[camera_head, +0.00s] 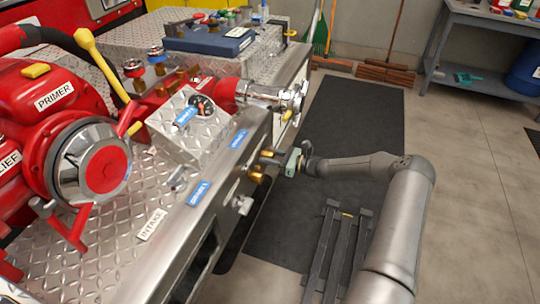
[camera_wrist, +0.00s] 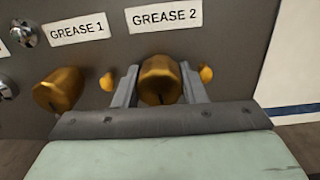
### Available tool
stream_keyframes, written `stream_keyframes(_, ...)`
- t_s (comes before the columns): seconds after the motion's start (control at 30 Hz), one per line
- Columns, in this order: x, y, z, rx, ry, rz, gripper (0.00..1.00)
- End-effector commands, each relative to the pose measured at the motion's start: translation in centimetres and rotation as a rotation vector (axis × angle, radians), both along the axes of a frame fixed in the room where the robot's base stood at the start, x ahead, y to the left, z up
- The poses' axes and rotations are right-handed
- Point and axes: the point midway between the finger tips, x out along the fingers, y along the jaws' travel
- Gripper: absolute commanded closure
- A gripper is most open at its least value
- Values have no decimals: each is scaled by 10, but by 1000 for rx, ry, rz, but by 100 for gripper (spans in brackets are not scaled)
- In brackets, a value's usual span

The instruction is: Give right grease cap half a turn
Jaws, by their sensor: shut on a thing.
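The right grease cap (camera_wrist: 160,82) is a brass knob under the label GREASE 2 (camera_wrist: 164,17) on the grey panel. My gripper (camera_wrist: 159,72) is shut on it, with one finger on each side of the cap. In the head view, my gripper (camera_head: 283,161) reaches the panel's side from the right, and its contact with the cap is too small to make out. The left grease cap (camera_wrist: 60,89) sits under the label GREASE 1 (camera_wrist: 77,28), apart from my gripper. It also shows in the head view (camera_head: 257,174).
Small brass fittings stand close on both sides of my fingers, one on the left (camera_wrist: 107,82) and one on the right (camera_wrist: 206,74). The red pump (camera_head: 60,150) rests on the diamond-plate deck. A dark floor mat (camera_head: 350,120) and a grey metal frame (camera_head: 340,245) lie below.

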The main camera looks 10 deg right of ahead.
Motion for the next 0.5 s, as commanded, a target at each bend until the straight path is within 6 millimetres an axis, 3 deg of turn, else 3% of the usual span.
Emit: stream_keyframes(0.5, 0, 0, 0, 64, 105, 1, 85)
